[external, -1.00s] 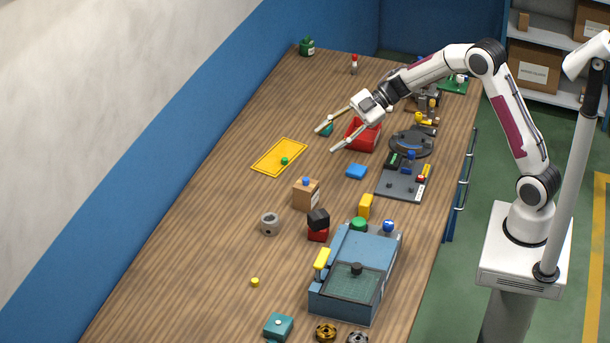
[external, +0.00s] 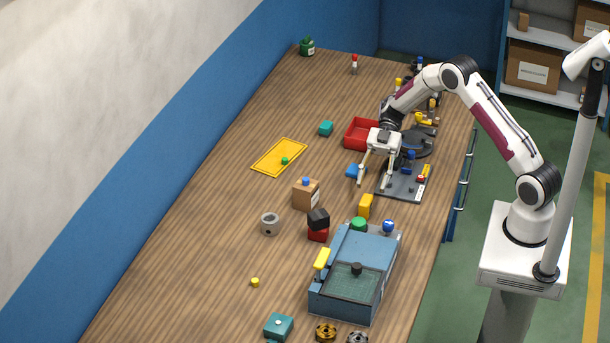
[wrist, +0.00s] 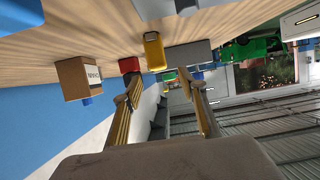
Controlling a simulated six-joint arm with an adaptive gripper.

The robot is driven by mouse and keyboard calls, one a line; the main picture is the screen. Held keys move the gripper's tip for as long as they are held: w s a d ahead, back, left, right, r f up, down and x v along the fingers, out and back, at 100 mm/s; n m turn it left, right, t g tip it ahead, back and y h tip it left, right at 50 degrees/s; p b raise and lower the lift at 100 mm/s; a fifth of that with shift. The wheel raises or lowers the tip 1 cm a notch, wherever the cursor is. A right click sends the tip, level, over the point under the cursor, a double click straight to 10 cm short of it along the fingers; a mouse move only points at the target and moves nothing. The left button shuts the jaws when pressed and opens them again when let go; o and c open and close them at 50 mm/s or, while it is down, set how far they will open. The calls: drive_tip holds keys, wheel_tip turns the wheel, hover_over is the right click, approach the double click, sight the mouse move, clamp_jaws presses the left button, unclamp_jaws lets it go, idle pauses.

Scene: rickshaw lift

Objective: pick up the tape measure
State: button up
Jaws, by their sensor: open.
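A yellow upright block (external: 366,206), which looks like the tape measure, stands on the wooden table left of the grey board. It also shows in the wrist view as a yellow rounded block (wrist: 154,51), beyond and between my fingers. My gripper (external: 374,186) is open and empty, fingers pointing down, just behind the yellow block and above the table. In the wrist view my two fingers (wrist: 160,80) are spread apart with nothing between them. I cannot tell its exact height above the table.
The grey board (external: 399,190) with small parts is at the right. A cardboard box (external: 305,194), stacked black and red blocks (external: 318,224) and a blue machine (external: 371,248) stand nearby. Table at the left is mostly clear.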

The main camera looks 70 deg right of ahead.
sight(366, 200)
drive_tip(key=shift+x, duration=1.3)
drive_tip(key=shift+x, duration=2.6)
drive_tip(key=shift+w+r, duration=0.1)
clamp_jaws()
